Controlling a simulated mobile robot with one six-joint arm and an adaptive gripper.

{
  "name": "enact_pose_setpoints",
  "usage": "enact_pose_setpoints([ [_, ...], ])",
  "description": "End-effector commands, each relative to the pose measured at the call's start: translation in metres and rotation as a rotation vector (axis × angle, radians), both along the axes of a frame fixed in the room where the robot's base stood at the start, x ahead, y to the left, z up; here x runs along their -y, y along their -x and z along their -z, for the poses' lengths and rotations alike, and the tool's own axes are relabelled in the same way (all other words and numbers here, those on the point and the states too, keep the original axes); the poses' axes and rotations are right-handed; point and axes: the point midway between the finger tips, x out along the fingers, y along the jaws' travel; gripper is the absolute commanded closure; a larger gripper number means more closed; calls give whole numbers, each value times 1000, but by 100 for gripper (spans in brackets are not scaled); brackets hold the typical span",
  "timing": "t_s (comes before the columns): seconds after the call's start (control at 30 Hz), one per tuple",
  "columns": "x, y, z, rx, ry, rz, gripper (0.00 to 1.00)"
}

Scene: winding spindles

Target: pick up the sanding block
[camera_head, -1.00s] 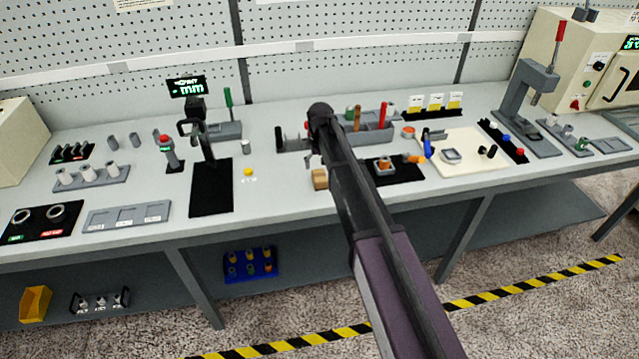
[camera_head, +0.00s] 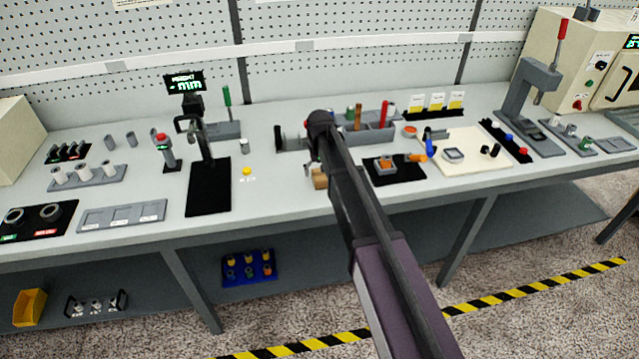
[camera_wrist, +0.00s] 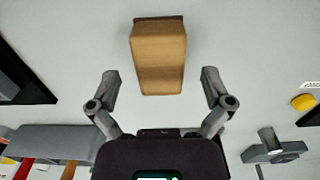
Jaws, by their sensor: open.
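The sanding block (camera_wrist: 159,58) is a tan, wood-coloured block with a thin dark layer along one end. In the wrist view it lies on the grey bench top, ahead of my gripper (camera_wrist: 160,82) and centred between the two fingers. The fingers are spread apart and empty; I see no contact with the block. In the head view the sanding block (camera_head: 320,178) shows near the front of the bench, partly hidden by my arm. My gripper itself is mostly hidden behind the arm there.
A black mat with a grey and orange part (camera_head: 385,164) lies right of the block. A yellow button (camera_head: 247,171) and a black mat (camera_head: 209,187) lie left. A grey organiser tray (camera_head: 375,135) stands behind. Bench surface (camera_head: 275,190) left of the block is clear.

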Motion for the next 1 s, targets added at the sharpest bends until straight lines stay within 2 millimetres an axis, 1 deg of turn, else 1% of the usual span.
enact_pose_setpoints([
  [0.03, 0, 0, 8, 0, 0, 0, 0],
  [0.27, 0, 0, 19, 0, 0, 0, 0],
  [0.93, 0, 0, 20, 0, 0, 0, 0],
  [0.97, 0, 0, 20, 0, 0, 0, 6],
  [1.0, 0, 0, 20, 0, 0, 0, 18],
])
